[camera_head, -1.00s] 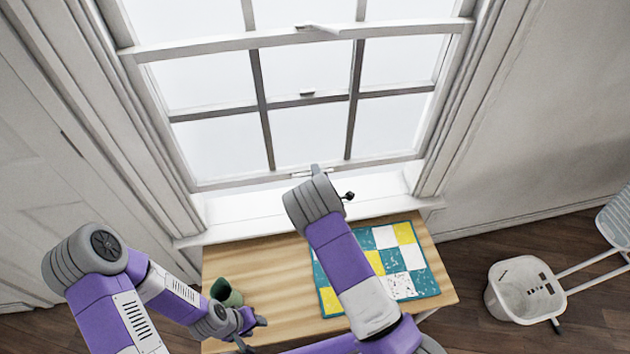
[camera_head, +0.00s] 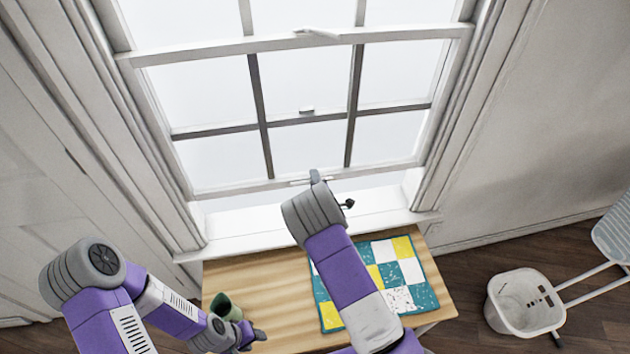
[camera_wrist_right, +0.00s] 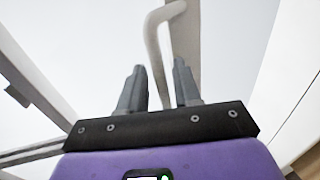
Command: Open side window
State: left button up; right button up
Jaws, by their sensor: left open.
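The white sash window (camera_head: 420,165) fills the upper part of the head view. A narrow pale gap shows between the lower sash's bottom rail (camera_head: 260,186) and the sill (camera_head: 240,222). My right gripper is at the bottom rail, mostly hidden behind its wrist in the head view. In the right wrist view, my right gripper (camera_wrist_right: 160,82) has its fingers apart. A curved white handle (camera_wrist_right: 153,40) runs between them, with space on at least one side. My left gripper (camera_head: 252,340) is open and empty low over the table, away from the window.
A wooden table (camera_head: 265,280) stands below the sill with a patchwork mat (camera_head: 408,270) on it. A green cup-like object (camera_head: 224,306) is beside my left gripper. A white bin (camera_head: 520,302) and a chair (camera_head: 612,235) stand at right.

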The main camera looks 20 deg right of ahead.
jog(key=shift+s, duration=0.1)
jog(key=p+v, duration=0.1)
jog(key=v, duration=0.6)
jog(key=shift+s, duration=0.15)
jog(key=shift+r, duration=0.1)
jog(key=s+d+f+m+g, duration=0.1)
jog(key=s+f+m+g, duration=0.7)
jog(key=s+f, duration=0.55)
jog(key=s+a+f+m+g+y, duration=0.1)
jog(key=s+a+m+g+y, duration=0.1)
jog(key=s+a+m, duration=0.3)
jog(key=s+a+f+m+g+y, duration=0.1)
jog(key=s+a+m+g+y, duration=0.2)
jog(key=s, duration=0.9)
jog(key=a+m+g, duration=0.2)
jog(key=m, duration=0.1)
jog(key=shift+s+m+y, duration=0.3)
jog(key=shift+s+m, duration=0.05)
jog(key=shift+m, duration=0.05)
jog(key=shift+f, duration=0.15)
